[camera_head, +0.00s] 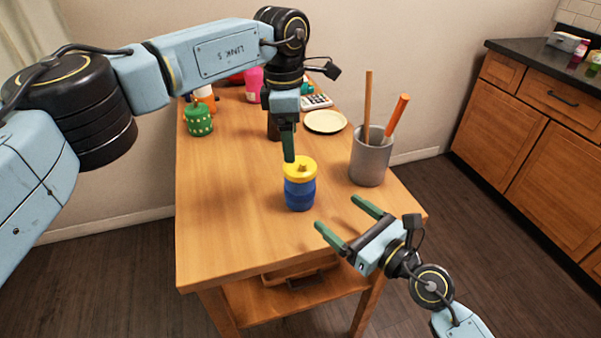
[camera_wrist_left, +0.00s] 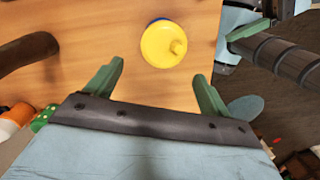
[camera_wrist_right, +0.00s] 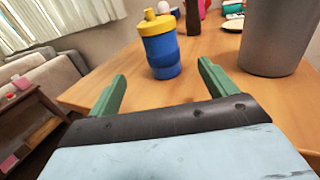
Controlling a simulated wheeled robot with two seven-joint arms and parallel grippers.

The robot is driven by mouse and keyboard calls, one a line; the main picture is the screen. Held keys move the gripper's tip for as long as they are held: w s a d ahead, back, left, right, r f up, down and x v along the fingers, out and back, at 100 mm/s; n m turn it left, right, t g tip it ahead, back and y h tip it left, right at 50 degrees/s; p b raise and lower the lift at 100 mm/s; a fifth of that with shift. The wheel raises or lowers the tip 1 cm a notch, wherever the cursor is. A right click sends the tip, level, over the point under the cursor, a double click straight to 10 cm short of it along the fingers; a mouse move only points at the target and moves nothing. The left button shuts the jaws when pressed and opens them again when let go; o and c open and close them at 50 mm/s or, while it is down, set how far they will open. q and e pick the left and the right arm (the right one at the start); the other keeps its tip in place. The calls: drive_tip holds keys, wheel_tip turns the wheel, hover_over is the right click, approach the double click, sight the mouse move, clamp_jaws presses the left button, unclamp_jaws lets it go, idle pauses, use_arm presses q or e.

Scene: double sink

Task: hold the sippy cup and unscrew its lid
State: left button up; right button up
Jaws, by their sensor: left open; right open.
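The sippy cup (camera_head: 300,192) stands upright on the wooden table, with a blue body and a yellow lid (camera_head: 299,168) that has a small spout. My left gripper (camera_head: 289,155) points down from above, just behind the lid. In the left wrist view the lid (camera_wrist_left: 163,44) shows from above, beyond the open fingers (camera_wrist_left: 160,80) and apart from them. My right gripper (camera_head: 340,218) is open and empty at the front right of the cup. In the right wrist view the cup (camera_wrist_right: 160,50) stands beyond and between the open fingers (camera_wrist_right: 160,85), not touched.
A grey holder (camera_head: 370,160) with wooden and orange handles stands right of the cup. A green dotted container (camera_head: 198,120) is at the back left, and a cream plate (camera_head: 325,121) is at the back right. The table's front left (camera_head: 220,235) is clear.

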sight(299, 180)
use_arm(q)
drive_tip(key=shift+s+d+r+m+y, duration=0.2)
drive_tip(key=shift+d+r, duration=0.1)
drive_tip(key=shift+d, duration=0.2)
drive_tip(key=shift+s+d+r+m+y, duration=0.1)
drive_tip(key=shift+d+r+m, duration=0.15)
drive_tip(key=shift+d, duration=0.2)
use_arm(e)
drive_tip(key=shift+w+a, duration=0.2)
drive_tip(key=shift+w, duration=0.15)
drive_tip(key=x, duration=1.3)
drive_tip(key=shift+c, duration=0.4)
